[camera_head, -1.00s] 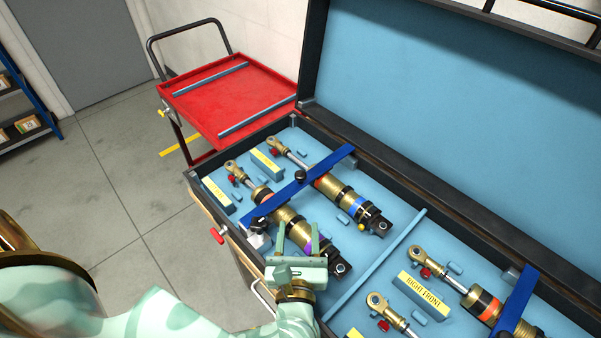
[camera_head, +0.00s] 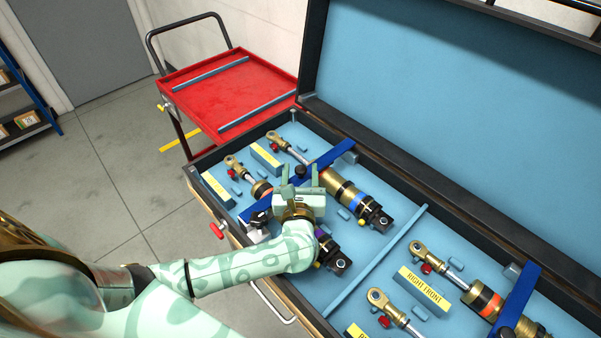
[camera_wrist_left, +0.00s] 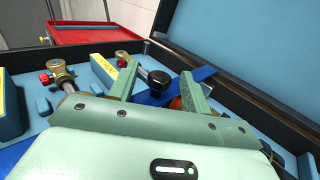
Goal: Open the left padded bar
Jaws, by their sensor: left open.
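The left padded bar (camera_head: 334,157) is a blue strap-like bar lying across two gold shock absorbers in the left part of the case. It also shows in the left wrist view (camera_wrist_left: 158,98), with a black knob (camera_wrist_left: 159,79) on it. My left gripper (camera_head: 300,176) is open above the bar's middle, close to the knob. In the left wrist view its two green fingers (camera_wrist_left: 160,86) stand apart on either side of the knob, without visible contact. My forearm and gripper hide part of the bar and the nearer shock (camera_head: 262,189). My right gripper does not show.
The blue-lined case (camera_head: 375,258) has its lid (camera_head: 450,80) raised at the back. A second blue bar (camera_head: 519,290) crosses more shocks at the right. A red cart (camera_head: 228,88) stands behind on the left. A red latch (camera_head: 217,230) sits on the case front.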

